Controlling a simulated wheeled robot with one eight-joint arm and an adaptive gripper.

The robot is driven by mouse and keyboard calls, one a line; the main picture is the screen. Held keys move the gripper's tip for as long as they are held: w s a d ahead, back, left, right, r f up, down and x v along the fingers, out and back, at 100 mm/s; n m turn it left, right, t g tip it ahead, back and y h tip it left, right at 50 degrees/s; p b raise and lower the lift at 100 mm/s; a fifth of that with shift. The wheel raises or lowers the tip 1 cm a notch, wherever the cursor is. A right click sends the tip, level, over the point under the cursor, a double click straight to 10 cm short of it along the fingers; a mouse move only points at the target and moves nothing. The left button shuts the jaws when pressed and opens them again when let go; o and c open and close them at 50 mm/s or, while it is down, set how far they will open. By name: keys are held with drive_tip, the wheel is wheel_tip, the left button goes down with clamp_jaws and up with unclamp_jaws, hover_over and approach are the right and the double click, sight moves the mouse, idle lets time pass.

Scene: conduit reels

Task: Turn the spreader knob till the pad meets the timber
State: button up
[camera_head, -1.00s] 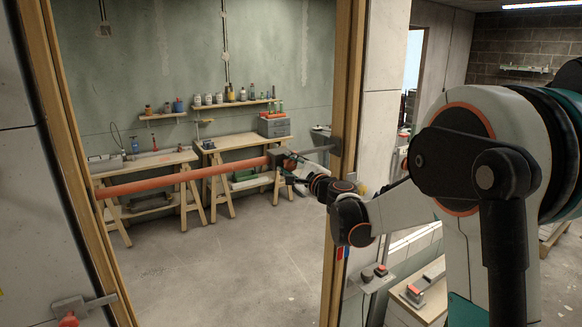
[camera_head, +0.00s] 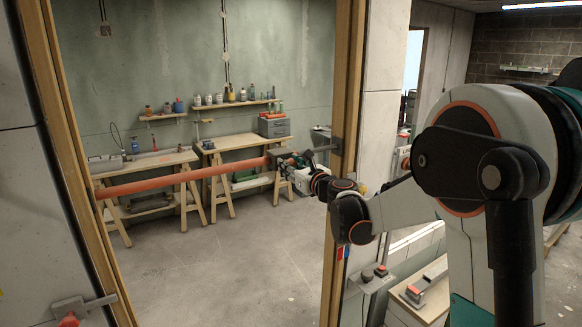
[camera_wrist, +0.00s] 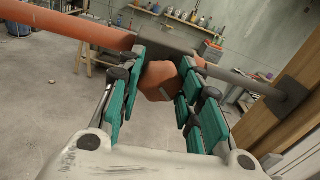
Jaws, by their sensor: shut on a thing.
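The spreader (camera_head: 185,180) is a long orange tube spanning the doorway, with a dark grey housing (camera_wrist: 150,40) near its right end. An orange faceted knob (camera_wrist: 160,80) hangs under the housing. My gripper (camera_wrist: 163,68) is shut on the knob, a teal-padded finger on each side; its fingers partly hide it. In the head view my gripper (camera_head: 302,174) is small at the housing. A grey rod (camera_wrist: 245,80) runs right from the housing to the pad (camera_wrist: 285,92), close to the right timber (camera_wrist: 295,125). I cannot tell whether pad and timber touch.
The left timber post (camera_head: 75,190) stands at the tube's other end. A second grey clamp with an orange knob (camera_head: 69,320) is low on the left. Workbenches (camera_head: 150,163) and shelves stand beyond the doorway. The floor between is clear.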

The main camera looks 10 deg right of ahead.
drive_tip(key=m, duration=0.4)
drive_tip(key=shift+f, duration=0.1)
drive_tip(key=shift+m, duration=1.8)
drive_tip(key=o, duration=1.1)
drive_tip(key=v, duration=1.2)
